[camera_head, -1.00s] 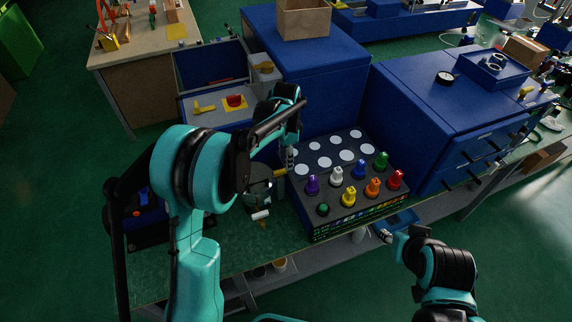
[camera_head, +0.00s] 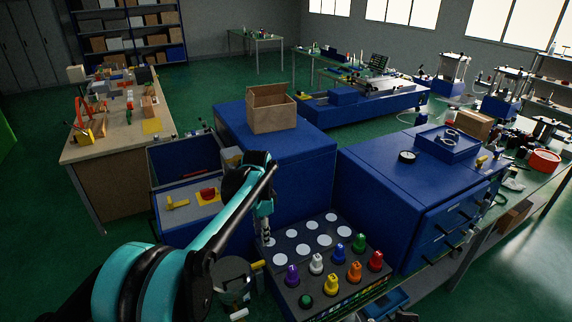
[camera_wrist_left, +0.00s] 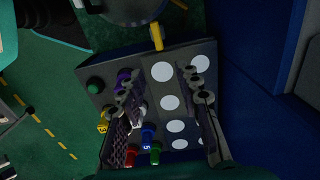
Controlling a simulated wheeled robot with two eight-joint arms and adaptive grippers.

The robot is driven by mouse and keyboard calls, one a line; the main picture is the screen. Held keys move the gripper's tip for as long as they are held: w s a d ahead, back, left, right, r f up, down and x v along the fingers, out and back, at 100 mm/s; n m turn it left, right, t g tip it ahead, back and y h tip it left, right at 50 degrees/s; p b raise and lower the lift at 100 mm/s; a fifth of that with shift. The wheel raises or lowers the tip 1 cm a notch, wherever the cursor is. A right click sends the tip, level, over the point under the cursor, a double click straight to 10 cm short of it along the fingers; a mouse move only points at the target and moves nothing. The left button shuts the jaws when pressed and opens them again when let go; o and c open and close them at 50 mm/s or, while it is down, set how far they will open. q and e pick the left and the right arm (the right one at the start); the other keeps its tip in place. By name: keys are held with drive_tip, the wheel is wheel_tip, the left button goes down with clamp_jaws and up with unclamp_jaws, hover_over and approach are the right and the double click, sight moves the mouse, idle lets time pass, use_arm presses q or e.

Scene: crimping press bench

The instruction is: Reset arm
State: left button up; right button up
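My left gripper (camera_head: 265,238) is above the back-left side of the black panel box (camera_head: 352,292) in the head view. In the left wrist view the two fingers of my left gripper (camera_wrist_left: 158,92) are spread apart with nothing between them, above the panel. The panel carries white discs (camera_head: 325,240) and coloured knobs: purple (camera_head: 292,277), white (camera_head: 316,263), yellow (camera_head: 330,284), orange (camera_head: 354,271), red (camera_head: 376,261), blue (camera_head: 337,252) and green (camera_head: 359,243). My right gripper does not show clearly in the head view.
A blue cabinet (camera_head: 290,165) with an open cardboard box (camera_head: 271,110) stands behind the panel. Another blue drawer cabinet (camera_head: 385,205) is to the right. A round dark device (camera_head: 233,282) sits left of the panel. A blue-walled tray (camera_head: 180,222) lies behind my left arm.

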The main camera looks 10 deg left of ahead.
use_arm(q)
drive_tip(key=s+a+f+n+t+b, duration=0.1)
drive_tip(key=s+n+t, duration=0.2)
drive_tip(key=s, duration=1)
drive_tip(key=s+a+f+n+t+b, duration=0.1)
drive_tip(key=s+n+t, duration=0.3)
drive_tip(key=s+n, duration=0.4)
drive_tip(key=s+a+b, duration=0.1)
drive_tip(key=s, duration=0.3)
drive_tip(key=shift+s+f, duration=0.15)
drive_tip(key=shift+s, duration=0.2)
